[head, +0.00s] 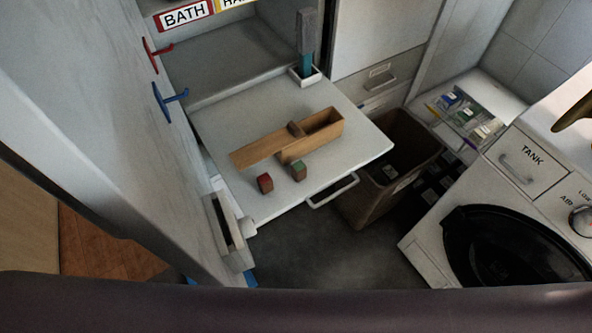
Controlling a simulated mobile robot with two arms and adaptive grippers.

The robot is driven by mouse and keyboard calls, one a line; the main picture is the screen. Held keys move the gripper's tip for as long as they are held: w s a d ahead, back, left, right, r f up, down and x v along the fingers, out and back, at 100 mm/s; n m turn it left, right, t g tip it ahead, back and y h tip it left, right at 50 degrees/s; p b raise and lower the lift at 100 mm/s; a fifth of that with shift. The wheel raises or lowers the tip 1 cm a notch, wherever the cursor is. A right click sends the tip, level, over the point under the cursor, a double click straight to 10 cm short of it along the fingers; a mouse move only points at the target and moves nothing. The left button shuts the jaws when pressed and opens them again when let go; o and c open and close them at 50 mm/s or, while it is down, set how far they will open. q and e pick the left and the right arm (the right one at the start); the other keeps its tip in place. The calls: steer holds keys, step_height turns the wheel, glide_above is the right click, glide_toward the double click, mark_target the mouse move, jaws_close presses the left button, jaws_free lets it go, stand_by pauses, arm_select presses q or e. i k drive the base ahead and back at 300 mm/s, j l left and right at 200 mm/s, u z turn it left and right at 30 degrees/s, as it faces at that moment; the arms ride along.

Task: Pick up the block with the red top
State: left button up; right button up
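The block with the red top (265,183) is a small brown block standing near the front left edge of a white pull-out shelf (225,125). A similar block with a green top (299,171) stands a little to its right, apart from it. Behind them lies a long wooden box (325,128) with a wooden lid (258,149) slid partly off to the left. Neither gripper shows in the head view.
A grey brush in a white-and-teal holder (306,66) stands at the shelf's back. Red (156,54) and blue (168,99) hooks stick out from the left wall. A cardboard box (373,203) and washing machine (498,232) stand right. The shelf's right side is bare.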

mark_target(265, 181)
steer(key=l+u, duration=0.15)
steer(key=u, duration=0.25)
steer(key=l+u, duration=0.15)
steer(key=u, duration=0.25)
steer(key=l+u, duration=0.15)
steer(key=u, duration=0.3)
steer(key=k+l+u, duration=0.1)
steer(key=u, duration=0.3)
steer(key=k+l, duration=0.25)
